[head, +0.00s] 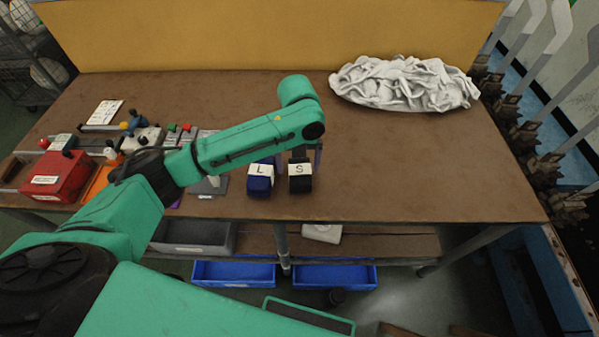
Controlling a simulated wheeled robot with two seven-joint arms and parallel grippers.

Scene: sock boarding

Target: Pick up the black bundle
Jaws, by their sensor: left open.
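The black bundle (300,185) lies near the front edge of the brown table, with a white label marked "S" on it. My left arm reaches in from the left, and its gripper (301,161) points down over the black bundle. The fingers are apart, one on each side of the bundle's far part. I cannot tell whether they touch it. The arm's wrist hides part of the area behind the bundle. My right gripper is not in view.
A dark blue bundle (260,186) labelled "L" lies close on the left. A red box (58,178) and several small tools crowd the table's left side. A heap of white cloth (405,84) lies at the back right. The table's right front is clear.

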